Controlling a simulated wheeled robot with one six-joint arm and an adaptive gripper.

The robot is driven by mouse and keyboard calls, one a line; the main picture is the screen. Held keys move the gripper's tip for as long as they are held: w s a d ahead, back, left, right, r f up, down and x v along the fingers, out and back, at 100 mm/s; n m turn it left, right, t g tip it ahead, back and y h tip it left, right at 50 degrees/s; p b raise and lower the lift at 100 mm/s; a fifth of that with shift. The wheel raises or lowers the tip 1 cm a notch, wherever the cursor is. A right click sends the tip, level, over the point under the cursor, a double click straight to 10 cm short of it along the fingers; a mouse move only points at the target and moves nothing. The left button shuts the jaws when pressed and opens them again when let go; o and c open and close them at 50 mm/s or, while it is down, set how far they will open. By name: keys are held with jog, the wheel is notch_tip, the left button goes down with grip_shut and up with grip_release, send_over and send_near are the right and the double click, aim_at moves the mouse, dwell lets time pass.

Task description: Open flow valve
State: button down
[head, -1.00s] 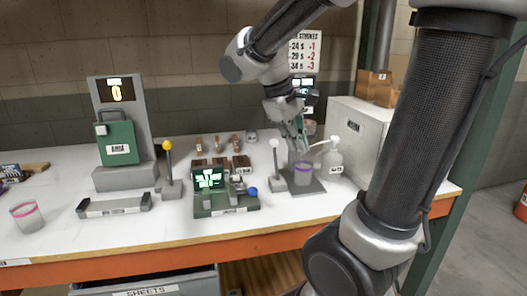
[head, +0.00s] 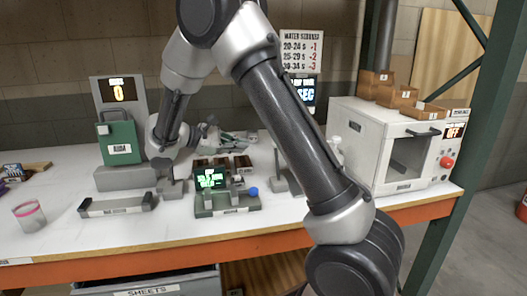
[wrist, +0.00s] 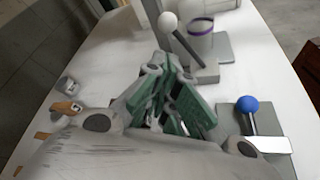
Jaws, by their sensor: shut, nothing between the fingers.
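No part carries a readable flow valve label, so I cannot tell which lever it is. A lever with a white ball knob (wrist: 167,21) leans beside a purple-ringed cup (wrist: 201,30) in the wrist view. In the head view its grey base (head: 281,180) shows, but my arm hides the cup. A blue ball knob (head: 253,190) sits on the green-screened device (head: 211,180); it also shows in the wrist view (wrist: 247,105). My gripper (head: 238,140), with green fingers, is shut and empty above the back of the bench. It also shows in the wrist view (wrist: 162,62), apart from the levers.
A green unit (head: 119,143) stands at left, with a grey tray (head: 117,205) before it. A pink-rimmed cup (head: 29,214) is at far left. A white oven (head: 385,145) stands at right. My forearm crosses the middle.

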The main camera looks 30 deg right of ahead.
jog(key=x, duration=1)
jog(key=shift+s, duration=0.1)
